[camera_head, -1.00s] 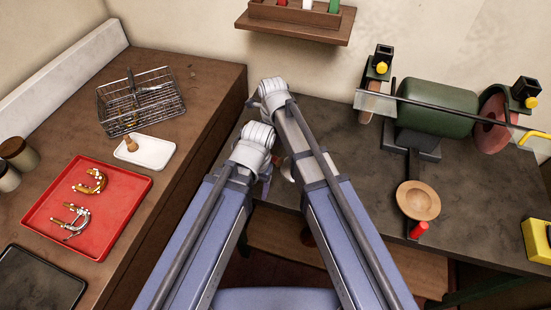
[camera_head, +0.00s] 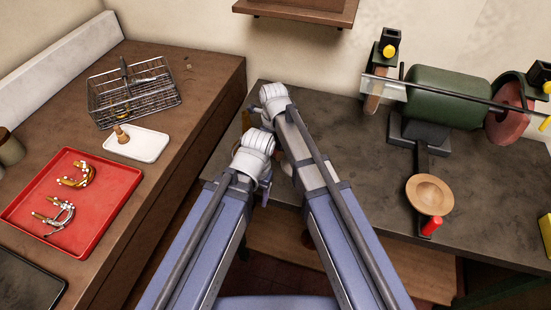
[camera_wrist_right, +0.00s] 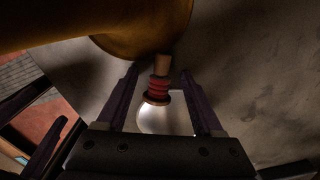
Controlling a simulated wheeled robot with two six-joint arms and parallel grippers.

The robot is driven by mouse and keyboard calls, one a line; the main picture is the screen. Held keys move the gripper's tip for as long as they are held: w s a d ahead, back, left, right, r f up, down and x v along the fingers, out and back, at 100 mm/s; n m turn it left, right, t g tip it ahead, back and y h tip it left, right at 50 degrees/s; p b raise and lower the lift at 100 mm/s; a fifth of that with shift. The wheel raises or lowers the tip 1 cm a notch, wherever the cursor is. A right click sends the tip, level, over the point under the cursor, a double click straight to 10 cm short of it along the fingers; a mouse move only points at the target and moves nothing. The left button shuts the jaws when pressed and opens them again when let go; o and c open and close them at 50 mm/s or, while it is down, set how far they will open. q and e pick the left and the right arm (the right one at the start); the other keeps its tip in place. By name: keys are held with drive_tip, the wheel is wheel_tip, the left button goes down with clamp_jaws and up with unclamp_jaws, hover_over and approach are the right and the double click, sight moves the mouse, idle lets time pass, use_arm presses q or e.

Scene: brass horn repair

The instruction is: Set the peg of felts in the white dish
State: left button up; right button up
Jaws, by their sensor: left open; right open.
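The peg of felts (camera_wrist_right: 159,88) shows in the right wrist view as a tan wooden peg with dark red rings. A pale, bright round shape (camera_wrist_right: 158,120) lies just below it in that view. My right gripper (camera_wrist_right: 160,73) is open, with one finger on each side of the peg. In the head view the arms hide this peg. The white dish (camera_head: 150,146) lies on the left wooden bench, with a small wooden knobbed piece (camera_head: 122,134) on it. My left gripper (camera_head: 264,188) is open in the head view, its fingers mostly hidden.
A brass horn part (camera_wrist_right: 160,25) hangs over the peg's top in the wrist view. Beside the dish are a wire basket (camera_head: 133,95) and a red tray (camera_head: 110,215). A green buffing machine (camera_head: 450,95) and wooden bowl (camera_head: 429,195) stand on the right bench.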

clamp_jaws()
idle(0.6)
